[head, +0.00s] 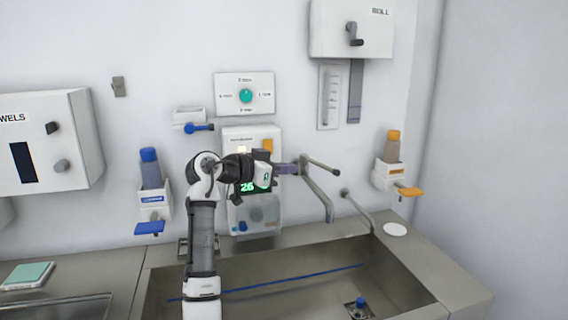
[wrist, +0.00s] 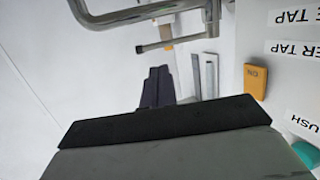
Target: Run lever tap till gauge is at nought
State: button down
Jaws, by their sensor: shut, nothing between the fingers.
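The lever tap (head: 316,192) is a grey metal spout on the wall over the sink, with a straight lever (head: 323,166) pointing right. In the wrist view the spout (wrist: 140,14) curves along the top, and a dark-tipped lever (wrist: 168,43) lies just beyond my fingers. My gripper (head: 287,169) is shut and empty, just left of the tap. Its dark fingers show together in the wrist view (wrist: 157,86). I cannot tell whether they touch the tap. The gauge (head: 247,187) is a green lit display that seems to read 26; my wrist partly hides it.
An orange button (head: 267,146) sits on the white panel (head: 236,134) behind my arm. The steel sink (head: 400,282) lies below, with a thin second spout (head: 356,208) at right. Soap dispensers stand left (head: 151,170) and right (head: 392,150). A roll box (head: 330,25) hangs above.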

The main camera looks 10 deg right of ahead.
aim_at(324, 166)
jog(key=p+x, duration=0.3)
jog(key=x, duration=0.5)
jog(key=shift+r, duration=0.2)
jog(key=shift+w+d+f+p, duration=0.2)
jog(key=shift+d+f+p, duration=0.15)
jog(key=shift+d, duration=0.3)
jog(key=shift+d, duration=0.1)
jog(key=shift+d+f+n+t+b, duration=0.1)
jog(key=shift+d+n+t+b, duration=0.3)
jog(key=shift+d+t, duration=0.1)
jog(key=shift+w+d+n+t+y, duration=0.1)
jog(key=shift+d+n+t+y, duration=0.25)
jog(key=shift+d, duration=0.4)
jog(key=shift+a, duration=0.1)
